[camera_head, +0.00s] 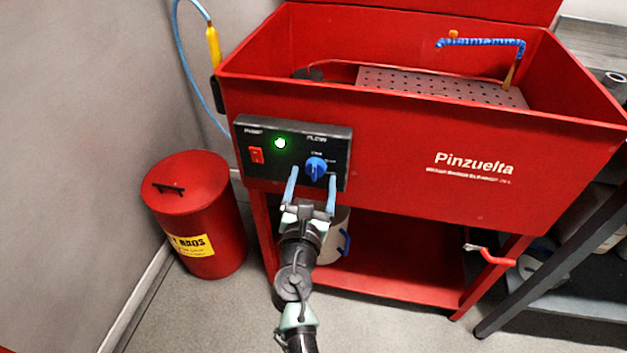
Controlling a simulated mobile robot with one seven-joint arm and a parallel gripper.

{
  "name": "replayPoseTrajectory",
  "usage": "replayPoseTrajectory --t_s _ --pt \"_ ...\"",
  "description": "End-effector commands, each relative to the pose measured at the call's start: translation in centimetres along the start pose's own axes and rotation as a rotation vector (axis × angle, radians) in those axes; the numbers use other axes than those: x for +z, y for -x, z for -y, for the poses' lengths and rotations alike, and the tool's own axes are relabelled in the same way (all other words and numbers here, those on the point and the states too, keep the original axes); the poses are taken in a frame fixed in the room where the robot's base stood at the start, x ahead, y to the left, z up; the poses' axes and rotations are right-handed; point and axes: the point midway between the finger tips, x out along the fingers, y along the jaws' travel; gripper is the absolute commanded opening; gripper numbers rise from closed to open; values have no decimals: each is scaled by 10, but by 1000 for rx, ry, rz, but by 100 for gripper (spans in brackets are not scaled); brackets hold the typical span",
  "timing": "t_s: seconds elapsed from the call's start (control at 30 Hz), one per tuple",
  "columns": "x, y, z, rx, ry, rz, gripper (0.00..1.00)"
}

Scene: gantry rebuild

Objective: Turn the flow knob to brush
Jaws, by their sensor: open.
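The blue flow knob (316,168) sits on the right part of the black control panel (268,182), under the label FLOW. Small position labels surround the knob but are too small to read surely. My gripper (312,186) is open in front of the panel. Its two blue fingers reach up, one at the knob's lower left and one at its lower right. I see no clear contact with the knob. The knob's exact pointing direction is hard to tell.
A red switch (256,155) and a lit green lamp (280,143) are left of the knob. The panel is on a red parts washer (400,150). A red bin (200,215) stands at left, and a dark shelf (570,270) at right.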

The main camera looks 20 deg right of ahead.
Motion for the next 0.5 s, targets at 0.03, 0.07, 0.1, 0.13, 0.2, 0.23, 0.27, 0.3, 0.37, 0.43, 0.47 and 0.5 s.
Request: replayPoseTrajectory --t_s 0.03,0.07,0.1,0.13,0.2,0.23,0.27,0.3,0.37,0.43,0.47,0.5 --pt "-1 -5 0 -1 -1 0 82" --pt "0 -6 0 -1 -1 1 82" --pt "0 -8 0 -1 -1 1 82" --pt "0 -9 0 -1 -1 0 82" --pt "0 -10 1 -1 -1 0 82" --pt "0 -11 1 -1 -2 0 82" --pt "0 -11 1 -1 -1 0 82" --pt "0 -11 1 -1 -2 0 82" --pt "0 -11 1 -1 -2 0 82" --pt "0 -10 1 -1 -2 0 82" --pt "0 -10 1 -1 -1 0 79" --pt "0 -10 1 -1 -1 0 72"
